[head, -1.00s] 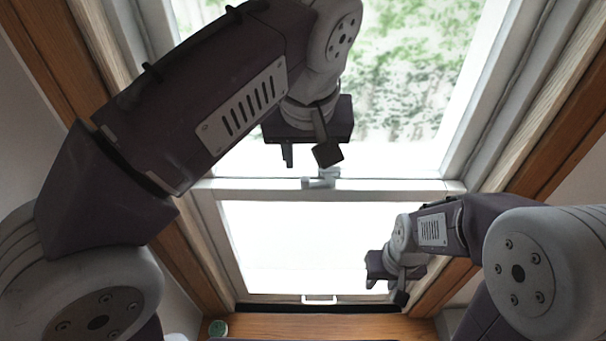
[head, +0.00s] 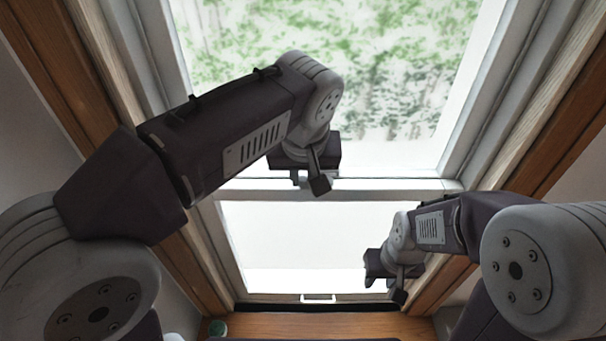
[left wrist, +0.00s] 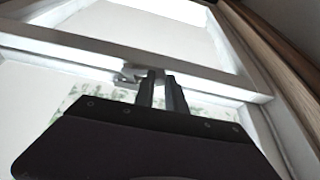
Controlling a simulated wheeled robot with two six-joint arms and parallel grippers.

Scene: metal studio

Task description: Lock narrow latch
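The narrow latch (left wrist: 130,76) is a small pale-grey fitting on the window's white middle rail (head: 400,185). In the head view my left gripper (head: 301,181) is in front of the rail's middle and covers most of the latch. In the left wrist view its two dark fingers (left wrist: 161,80) lie close together, tips at the rail just right of the latch. They look shut, with nothing seen held; I cannot tell whether they touch the latch. My right gripper (head: 382,280) hangs in front of the lower pane at the right, its fingers too small to read.
The upper pane (head: 400,70) shows greenery and the lower pane (head: 290,240) is bright. A small handle (head: 318,297) is at the bottom of the lower sash. The wooden sill (head: 300,325) carries a small green round thing (head: 217,328) at its left. Wooden trim flanks both sides.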

